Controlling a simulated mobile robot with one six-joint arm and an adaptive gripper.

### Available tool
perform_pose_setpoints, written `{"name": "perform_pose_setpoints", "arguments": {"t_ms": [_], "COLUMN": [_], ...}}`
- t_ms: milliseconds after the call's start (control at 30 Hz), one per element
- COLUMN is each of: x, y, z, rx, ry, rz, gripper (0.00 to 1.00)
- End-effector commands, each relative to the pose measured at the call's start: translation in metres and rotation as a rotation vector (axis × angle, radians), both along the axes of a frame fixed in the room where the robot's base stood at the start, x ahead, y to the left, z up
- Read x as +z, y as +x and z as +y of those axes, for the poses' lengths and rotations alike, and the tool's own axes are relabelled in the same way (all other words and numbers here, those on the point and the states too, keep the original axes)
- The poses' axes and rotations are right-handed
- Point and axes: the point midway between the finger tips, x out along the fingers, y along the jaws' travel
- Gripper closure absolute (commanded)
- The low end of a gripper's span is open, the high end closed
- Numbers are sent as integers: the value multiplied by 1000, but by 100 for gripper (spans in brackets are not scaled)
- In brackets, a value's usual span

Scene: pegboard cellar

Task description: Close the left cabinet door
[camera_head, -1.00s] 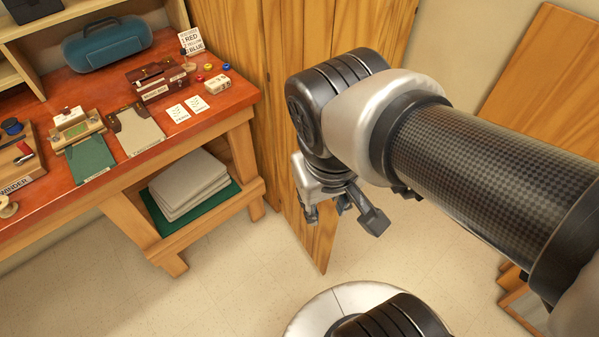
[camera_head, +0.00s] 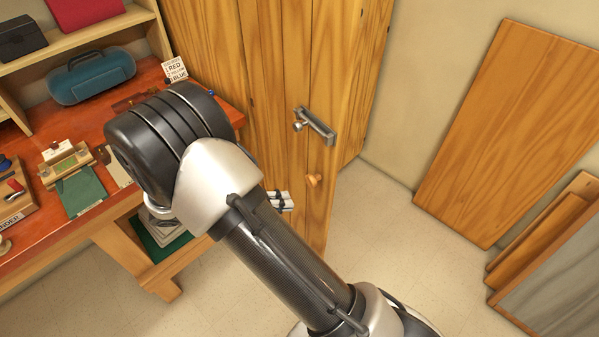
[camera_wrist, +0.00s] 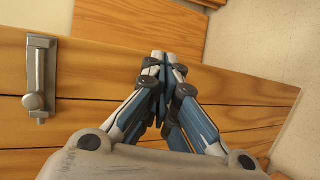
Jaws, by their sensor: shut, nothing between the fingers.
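The wooden plank door (camera_head: 290,80) stands swung out from the cabinet (camera_head: 358,100), its lower corner over the floor. A metal latch (camera_head: 318,125) and a round wooden knob (camera_head: 313,180) are on its visible face. My gripper (camera_head: 286,201) shows partly beyond my arm, low beside the door and left of the knob. In the wrist view my gripper (camera_wrist: 164,62) is shut and empty in front of the door planks (camera_wrist: 80,120). The latch is at the left there (camera_wrist: 39,75); the knob is not seen. Whether the fingertips touch the door is unclear.
A red-topped workbench (camera_head: 30,235) with a blue case (camera_head: 92,78) and small items stands left, close to my arm. Wooden panels (camera_head: 510,120) lean on the wall at right. Pale floor (camera_head: 385,225) between door and panels is clear.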

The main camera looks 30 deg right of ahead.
Motion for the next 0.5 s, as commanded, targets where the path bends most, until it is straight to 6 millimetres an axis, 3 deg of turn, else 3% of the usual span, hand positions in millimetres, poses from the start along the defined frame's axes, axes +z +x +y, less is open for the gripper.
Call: {"name": "perform_pose_setpoints", "arguments": {"t_ms": [33,233,500], "x": [-16,-64,-91], "y": [5,21,25], "z": [6,22,29], "rx": [41,185,281], "ry": [-67,-263,-355], "rz": [0,-70,-124], "gripper": [100,100,100]}}
